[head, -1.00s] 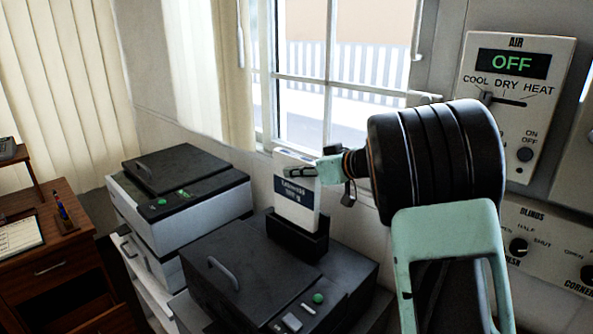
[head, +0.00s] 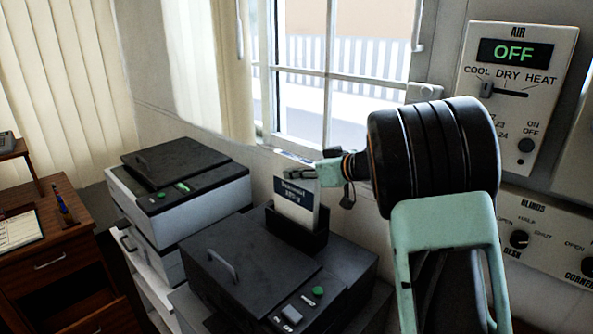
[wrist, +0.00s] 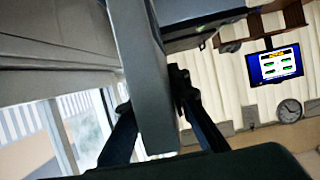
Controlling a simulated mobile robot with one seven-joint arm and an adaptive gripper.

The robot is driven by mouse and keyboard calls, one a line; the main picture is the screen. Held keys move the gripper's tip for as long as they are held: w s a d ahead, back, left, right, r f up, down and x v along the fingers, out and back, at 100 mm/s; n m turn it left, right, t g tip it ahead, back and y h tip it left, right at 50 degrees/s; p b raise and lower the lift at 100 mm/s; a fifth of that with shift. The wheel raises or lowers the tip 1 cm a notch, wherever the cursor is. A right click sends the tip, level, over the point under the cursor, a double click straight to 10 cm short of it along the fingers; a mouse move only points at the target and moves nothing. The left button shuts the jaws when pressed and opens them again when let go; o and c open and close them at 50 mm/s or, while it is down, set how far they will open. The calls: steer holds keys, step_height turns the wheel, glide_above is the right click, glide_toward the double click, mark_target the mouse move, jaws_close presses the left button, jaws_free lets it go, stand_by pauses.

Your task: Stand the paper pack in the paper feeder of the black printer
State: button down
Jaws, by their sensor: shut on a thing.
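The white paper pack with a dark label (head: 295,203) stands upright in the black paper feeder (head: 297,239) at the back of the black printer (head: 250,267). Its lower part is hidden by the feeder's front wall. My gripper (head: 302,176) is shut on the pack's top edge, reaching in from the right. In the wrist view the pack (wrist: 146,75) runs between the fingers of my gripper (wrist: 150,125), its face in shadow. I cannot tell whether the pack's bottom touches the feeder floor.
A white printer with a dark lid (head: 176,161) stands to the left. A window (head: 335,80) and wall are close behind the feeder. A wall panel reading OFF (head: 514,90) is at right. A wooden desk (head: 50,250) is at far left.

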mark_target(297, 187)
steer(key=shift+f+b, duration=0.6)
steer(key=shift+f, duration=1.55)
steer(key=c, duration=1.8)
jaws_free()
steer(key=shift+o, duration=0.3)
steer(key=shift+f, duration=0.15)
steer(key=shift+d, duration=0.1)
steer(key=v, duration=1.2)
